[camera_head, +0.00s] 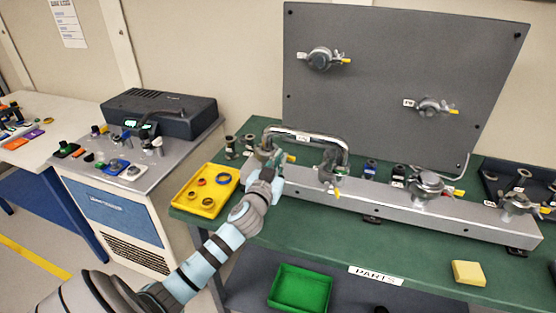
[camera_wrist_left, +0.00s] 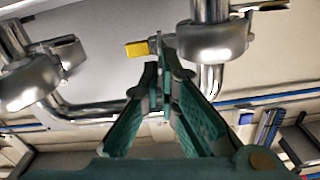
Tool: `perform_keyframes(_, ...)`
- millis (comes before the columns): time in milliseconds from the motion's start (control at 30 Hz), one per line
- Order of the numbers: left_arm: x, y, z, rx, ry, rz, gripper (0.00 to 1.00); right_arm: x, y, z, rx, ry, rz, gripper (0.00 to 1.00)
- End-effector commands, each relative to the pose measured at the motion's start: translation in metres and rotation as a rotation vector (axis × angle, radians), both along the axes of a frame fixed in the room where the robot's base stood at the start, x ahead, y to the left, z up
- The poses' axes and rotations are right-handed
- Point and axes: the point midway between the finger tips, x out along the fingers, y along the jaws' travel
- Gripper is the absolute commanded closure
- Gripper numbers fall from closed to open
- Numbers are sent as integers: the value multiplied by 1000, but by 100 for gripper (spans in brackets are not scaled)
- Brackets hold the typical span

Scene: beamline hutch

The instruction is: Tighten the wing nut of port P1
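My left gripper (camera_head: 283,163) reaches to the left end of the metal rail, by the bent steel tube (camera_head: 303,131). In the left wrist view its green fingers (camera_wrist_left: 160,75) converge, with tips close together. A yellow-tipped wing nut (camera_wrist_left: 138,48) lies just beyond the fingertips, beside a round pipe clamp (camera_wrist_left: 212,42). I cannot tell whether the tips touch or hold it. Another clamp (camera_wrist_left: 32,85) is at the left of that view. In the head view, a clamp with a yellow tip (camera_head: 337,193) is right of my gripper. I cannot read which port is P1. My right gripper is not in view.
The grey rail (camera_head: 385,203) carries further clamps (camera_head: 428,184) on the green bench. A yellow tray with rings (camera_head: 208,209) is at the left, a green bin (camera_head: 300,287) below in front, and a yellow block (camera_head: 468,273) at the right. A grey panel (camera_head: 385,60) stands behind.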

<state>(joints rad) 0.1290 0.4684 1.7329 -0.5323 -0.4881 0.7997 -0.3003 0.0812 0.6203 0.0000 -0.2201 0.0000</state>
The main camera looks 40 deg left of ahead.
Motion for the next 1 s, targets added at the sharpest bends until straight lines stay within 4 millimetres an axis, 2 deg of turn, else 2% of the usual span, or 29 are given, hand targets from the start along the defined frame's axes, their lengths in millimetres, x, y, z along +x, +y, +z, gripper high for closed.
perform_keyframes(1000, 4, -13, -10, 884, 310, 0, 100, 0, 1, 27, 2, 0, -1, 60)
